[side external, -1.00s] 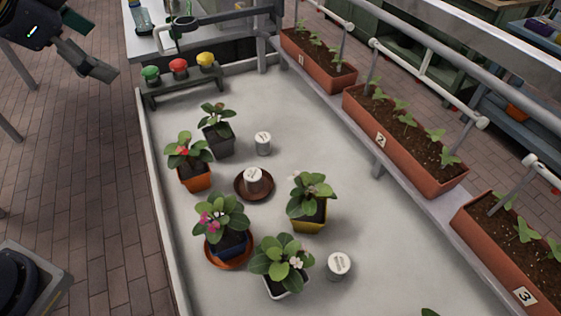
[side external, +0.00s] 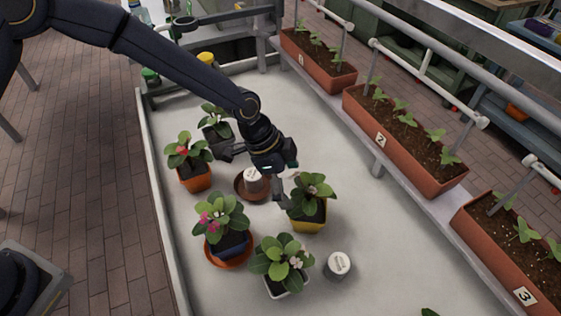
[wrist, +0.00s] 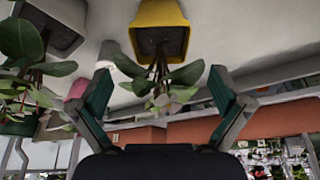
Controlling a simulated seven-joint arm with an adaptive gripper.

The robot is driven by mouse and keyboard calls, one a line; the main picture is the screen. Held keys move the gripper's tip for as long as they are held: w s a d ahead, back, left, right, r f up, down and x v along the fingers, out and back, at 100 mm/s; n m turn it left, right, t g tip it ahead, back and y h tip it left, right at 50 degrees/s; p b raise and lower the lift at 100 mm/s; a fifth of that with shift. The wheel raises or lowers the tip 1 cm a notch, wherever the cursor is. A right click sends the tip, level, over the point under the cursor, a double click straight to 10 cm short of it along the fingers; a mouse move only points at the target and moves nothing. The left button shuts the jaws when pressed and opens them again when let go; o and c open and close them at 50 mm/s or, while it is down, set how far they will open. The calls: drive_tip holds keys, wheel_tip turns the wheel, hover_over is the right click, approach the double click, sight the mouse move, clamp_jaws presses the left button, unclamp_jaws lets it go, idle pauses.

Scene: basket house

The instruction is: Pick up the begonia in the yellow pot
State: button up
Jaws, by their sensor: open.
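The begonia (side external: 313,187) stands upright in its yellow pot (side external: 309,223) on the bench, right of the brown saucer. It has green leaves and a few pale flowers. In the wrist view, which is upside down, the yellow pot (wrist: 160,12) is at the top centre and the begonia's leaves (wrist: 187,73) hang below it, between the lines of the two fingers. My gripper (side external: 250,177) is open and empty, over the bench just left of and behind the begonia. In the wrist view my gripper (wrist: 160,75) has its fingers spread wide, one on each side of the plant.
Nearby stand plants in a white pot (side external: 287,287), a blue pot (side external: 231,244), an orange pot (side external: 194,179) and a dark pot. A brown saucer (side external: 240,193) holds a white-labelled cup (side external: 253,176). Another cup (side external: 338,263) stands front right. Long planters (side external: 400,150) and rails line the right side.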

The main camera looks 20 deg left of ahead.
sight(305, 210)
drive_tip(key=x, duration=1.2)
drive_tip(key=shift+w+d+f, duration=0.1)
drive_tip(key=shift+f, duration=0.15)
drive_tip(key=c, duration=1.2)
